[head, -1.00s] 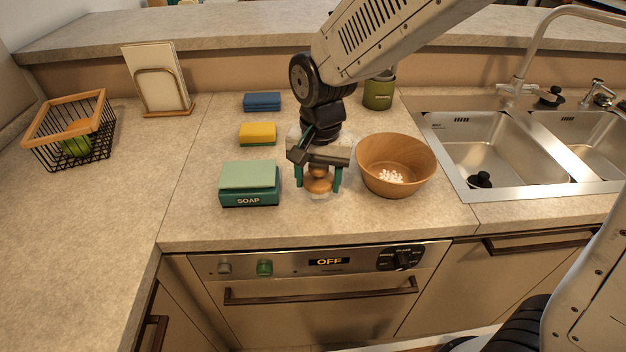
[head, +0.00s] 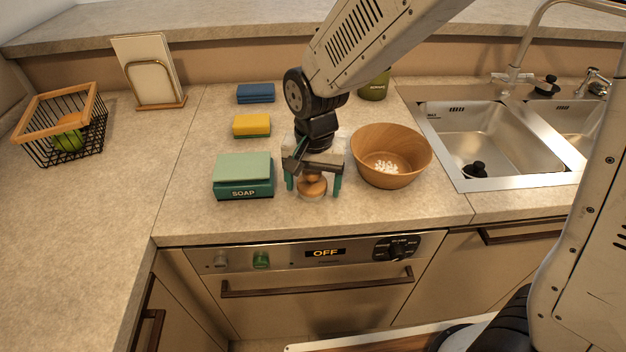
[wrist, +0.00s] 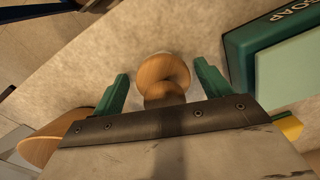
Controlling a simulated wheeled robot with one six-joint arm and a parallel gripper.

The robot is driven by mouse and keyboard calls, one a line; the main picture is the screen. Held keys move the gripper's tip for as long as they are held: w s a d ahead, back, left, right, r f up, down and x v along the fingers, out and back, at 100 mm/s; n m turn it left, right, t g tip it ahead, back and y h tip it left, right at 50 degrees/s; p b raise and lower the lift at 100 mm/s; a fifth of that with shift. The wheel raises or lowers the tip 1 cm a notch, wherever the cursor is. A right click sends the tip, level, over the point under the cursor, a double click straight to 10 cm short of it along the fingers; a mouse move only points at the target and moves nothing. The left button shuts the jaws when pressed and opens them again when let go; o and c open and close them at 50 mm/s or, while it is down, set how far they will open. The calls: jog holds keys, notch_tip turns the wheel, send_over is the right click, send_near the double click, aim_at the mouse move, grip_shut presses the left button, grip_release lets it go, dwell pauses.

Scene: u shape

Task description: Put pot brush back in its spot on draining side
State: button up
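The pot brush (head: 312,186) has a round wooden knob handle with a pale base. It stands upright on the counter between the green soap box and the wooden bowl, near the front edge. In the wrist view its knob (wrist: 163,75) shows between the fingers. My gripper (head: 314,182) points down over the brush, with one green finger on each side. In the wrist view my gripper (wrist: 162,88) shows gaps between both fingers and the knob, so it is open around the brush. The brush's underside is hidden.
A soap box (head: 243,178) stands close left of my gripper, and a wooden bowl (head: 390,155) with white bits close right. Yellow (head: 252,125) and blue (head: 255,92) sponges lie behind. The sink (head: 490,140) is at right. The left counter has free room.

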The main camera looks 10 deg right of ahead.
aim_at(314, 172)
notch_tip(314, 172, up, 12)
jog(key=shift+d+r, duration=0.15)
jog(key=shift+r, duration=0.05)
dwell(0.4)
jog(key=s+d+r+n, duration=0.1)
jog(key=s+d+r, duration=0.1)
jog(key=s+d, duration=0.3)
jog(key=s+d+r, duration=0.2)
jog(key=d+r, duration=0.1)
jog(key=d, duration=0.4)
jog(key=s+d+f+n+t, duration=0.1)
jog(key=s+d+n, duration=0.1)
jog(key=s+d, duration=0.6)
jog(key=s, duration=0.4)
jog(key=shift+d+f, duration=0.15)
jog(key=shift+d, duration=0.15)
